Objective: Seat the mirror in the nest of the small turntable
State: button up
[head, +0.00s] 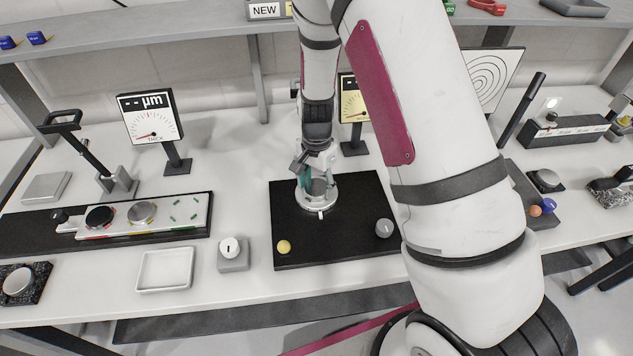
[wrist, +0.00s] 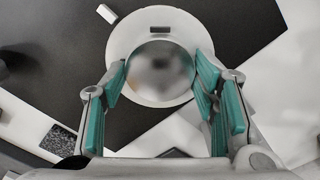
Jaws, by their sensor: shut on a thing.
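The small turntable (head: 318,204) is a white round disc on a black board in the head view. It also shows under my gripper in the wrist view (wrist: 122,40). The mirror (wrist: 158,68) is a round, shiny grey disc over the turntable's middle. My gripper (head: 316,186) points down over the turntable. Its teal fingers (wrist: 162,80) stand on both sides of the mirror and are shut on it. The nest is hidden beneath the mirror. I cannot tell whether the mirror touches the nest or hangs just above it.
The black board (head: 350,235) carries a yellow knob (head: 284,247) and a grey knob (head: 384,228). Left of it are a button box (head: 233,255), a white tray (head: 165,270) and a long fixture (head: 185,214). Dial gauges stand behind, one (head: 150,118) at left. My arm hides part of the right.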

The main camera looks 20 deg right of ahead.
jog(key=o, duration=1.3)
jog(key=shift+r, duration=0.15)
jog(key=shift+r+p, duration=0.45)
jog(key=shift+r, duration=0.95)
jog(key=o, duration=0.4)
jog(key=shift+o, duration=0.2)
